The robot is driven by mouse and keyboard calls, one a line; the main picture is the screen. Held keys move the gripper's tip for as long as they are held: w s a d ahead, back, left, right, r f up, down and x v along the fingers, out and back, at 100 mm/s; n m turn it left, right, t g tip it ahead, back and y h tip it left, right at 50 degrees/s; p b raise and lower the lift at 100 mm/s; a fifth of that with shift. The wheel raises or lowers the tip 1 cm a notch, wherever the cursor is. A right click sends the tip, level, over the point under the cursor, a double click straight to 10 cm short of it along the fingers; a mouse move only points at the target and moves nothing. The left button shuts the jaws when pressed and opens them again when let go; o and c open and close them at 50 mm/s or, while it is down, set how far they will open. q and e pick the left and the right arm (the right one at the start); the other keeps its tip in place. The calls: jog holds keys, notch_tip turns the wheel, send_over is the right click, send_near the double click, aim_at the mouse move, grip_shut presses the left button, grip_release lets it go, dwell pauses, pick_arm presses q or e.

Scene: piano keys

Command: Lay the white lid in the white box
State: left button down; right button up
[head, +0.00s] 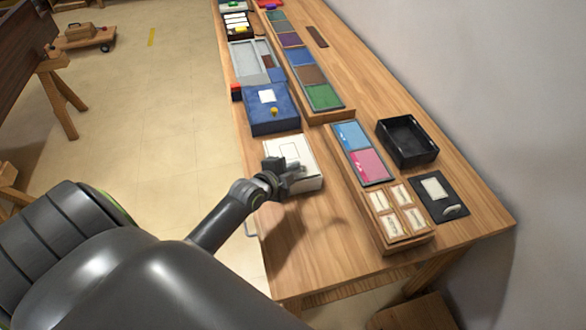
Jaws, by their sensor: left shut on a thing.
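The white box (309,184) stands near the left edge of the wooden table, in the middle of the head view. A flat white top with a thin dark rectangular outline, which looks like the white lid (291,148), shows at the box. My left gripper (288,174) is over the near left part of the box and is shut on the lid. The fingers and wrist hide the place of contact and part of the box. I cannot tell whether the lid lies in the box or just above it. My right gripper is not in view.
A blue box (272,119) stands just behind the white box. An open black box (407,142) stands at the right. A wooden tray with white cards (390,222) and a black mat (427,207) lie nearer. Bare table (315,240) lies in front.

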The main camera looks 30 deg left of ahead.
pick_arm(q)
jog(key=shift+f, duration=0.1)
dwell(0.6)
jog(key=c, duration=1.5)
grip_release()
jog(key=shift+o, duration=0.2)
jog(key=d+b+v, duration=0.1)
jog(key=v, duration=1.6)
jog(key=shift+s+a+b, duration=0.25)
jog(key=shift+a+b, duration=0.15)
jog(key=shift+a, duration=0.1)
